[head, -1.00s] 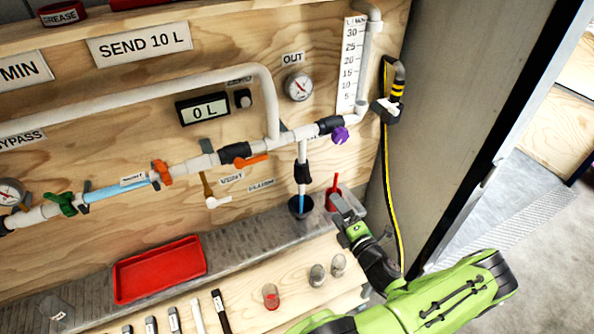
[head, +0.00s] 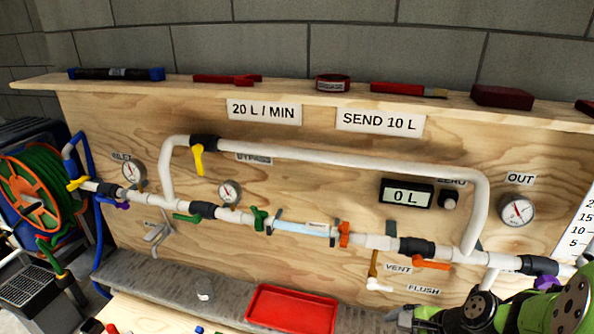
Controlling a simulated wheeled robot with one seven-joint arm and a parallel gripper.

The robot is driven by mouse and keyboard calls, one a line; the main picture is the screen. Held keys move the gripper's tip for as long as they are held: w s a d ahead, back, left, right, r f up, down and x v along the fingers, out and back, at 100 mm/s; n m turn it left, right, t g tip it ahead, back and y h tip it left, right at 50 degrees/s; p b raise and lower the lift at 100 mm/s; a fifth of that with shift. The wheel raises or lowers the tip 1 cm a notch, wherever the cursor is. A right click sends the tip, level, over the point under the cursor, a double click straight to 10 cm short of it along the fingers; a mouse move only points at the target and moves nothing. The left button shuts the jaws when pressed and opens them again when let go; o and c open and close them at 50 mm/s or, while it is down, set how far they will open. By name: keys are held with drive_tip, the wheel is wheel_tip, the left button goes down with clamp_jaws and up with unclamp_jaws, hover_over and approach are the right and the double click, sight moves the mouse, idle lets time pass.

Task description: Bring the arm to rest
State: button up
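My green and black arm (head: 570,305) shows at the lower right corner, in front of the board's lower right part. The grey end at its left, my gripper (head: 407,318), is at the bottom edge, right of the red tray (head: 292,308). It is small and partly cut off, so I cannot tell whether it is open or shut. I see nothing clearly held in it.
A plywood board carries white pipes (head: 340,160), coloured valve handles, gauges and a display (head: 406,193) reading 0 L. A shelf (head: 300,92) above holds a red tin and tools. A green hose reel (head: 38,190) stands at the left. A metal ledge runs below the pipes.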

drive_tip(key=s+a+r+n+h, duration=0.2)
drive_tip(key=s+a+r+n, duration=0.1)
drive_tip(key=s+r+n, duration=0.3)
drive_tip(key=s+a+r+n+t+h, duration=0.1)
drive_tip(key=s+a+r+n+h, duration=0.1)
drive_tip(key=s+r+n, duration=0.5)
drive_tip(key=a+r+n, duration=0.1)
drive_tip(key=n, duration=0.3)
drive_tip(key=shift+a+r+t+h, duration=0.15)
drive_tip(key=shift+a+t+h, duration=0.15)
drive_tip(key=shift+h, duration=0.1)
idle(1.7)
